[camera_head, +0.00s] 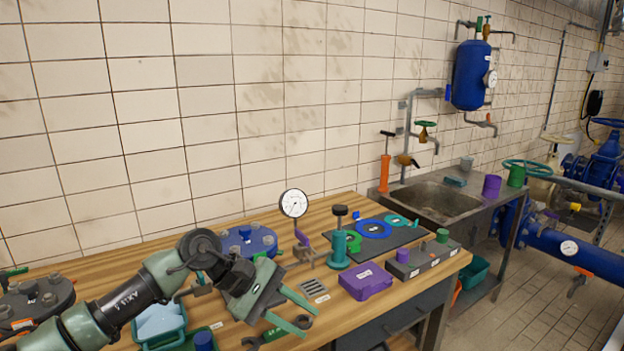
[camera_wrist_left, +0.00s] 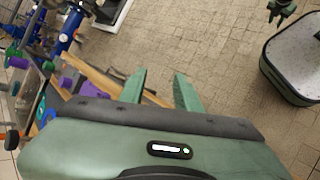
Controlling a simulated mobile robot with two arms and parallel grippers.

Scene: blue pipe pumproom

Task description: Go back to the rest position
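My left arm comes in from the left in the head view. Its left gripper (camera_head: 312,324) is over the front of the wooden workbench (camera_head: 135,258). The two green fingers are apart, with nothing between them. The left wrist view also shows the gripper (camera_wrist_left: 160,76) open and empty, with floor tiles behind the gap. The right arm is not in the head view. A dark green claw-like part at the top right edge of the left wrist view looks like my right gripper (camera_wrist_left: 282,9); it is small and cut off, so its opening is unclear.
Near the left gripper are a wrench (camera_head: 280,332), a teal tray (camera_head: 160,325) and a purple box (camera_head: 366,281). A pressure gauge (camera_head: 294,204) and a green-blue stand (camera_head: 339,246) rise behind. A sink (camera_head: 434,200) is farther right. Tiled floor (camera_head: 535,285) is open at the right.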

